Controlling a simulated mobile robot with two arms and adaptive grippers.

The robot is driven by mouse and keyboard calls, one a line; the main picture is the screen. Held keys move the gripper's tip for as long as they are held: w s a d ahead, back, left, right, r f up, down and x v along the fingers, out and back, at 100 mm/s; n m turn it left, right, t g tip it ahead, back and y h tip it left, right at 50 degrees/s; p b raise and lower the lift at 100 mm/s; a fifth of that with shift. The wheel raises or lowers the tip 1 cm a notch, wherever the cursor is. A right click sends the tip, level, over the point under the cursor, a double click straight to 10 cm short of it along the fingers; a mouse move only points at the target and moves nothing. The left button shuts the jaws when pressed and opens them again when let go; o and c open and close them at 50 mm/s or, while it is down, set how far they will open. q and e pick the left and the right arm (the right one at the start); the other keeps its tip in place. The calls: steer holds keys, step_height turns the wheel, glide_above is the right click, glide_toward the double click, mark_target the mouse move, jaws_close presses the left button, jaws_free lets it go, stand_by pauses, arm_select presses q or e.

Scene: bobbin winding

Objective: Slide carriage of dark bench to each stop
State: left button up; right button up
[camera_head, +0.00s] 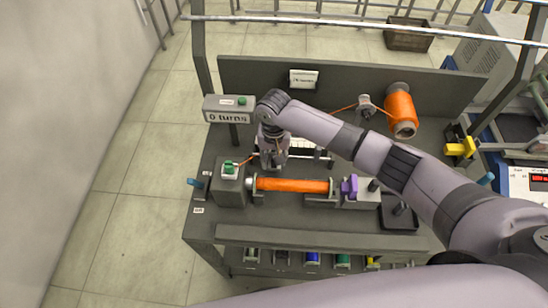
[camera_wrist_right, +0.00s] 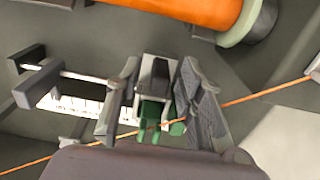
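The dark bench (camera_head: 232,235) fills the middle of the head view. My right gripper (camera_head: 272,158) points down at the bench's left half, behind the orange bobbin. In the right wrist view, its two fingers (camera_wrist_right: 157,75) stand on either side of the carriage (camera_wrist_right: 153,75), a small grey block with green parts. I cannot tell whether the fingers press on it. The carriage sits on a rail (camera_wrist_right: 82,80) beside a white scale strip (camera_wrist_right: 85,108). Stops (camera_wrist_right: 38,84) show at the rail's end. In the head view the gripper mostly hides the carriage. My left gripper is not in view.
The orange bobbin (camera_head: 290,185) lies along the front. A box with a green button (camera_head: 229,170) stands left, below a "0 turns" display (camera_head: 228,112). An orange supply spool (camera_head: 401,112) stands back right. An orange thread (camera_wrist_right: 262,95) passes the fingers. Coloured spools (camera_head: 312,258) sit below.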

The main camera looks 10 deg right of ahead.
steer(key=shift+r, duration=0.2)
step_height(320, 180, up, 12)
steer(key=shift+f, duration=0.2)
stand_by(0.6)
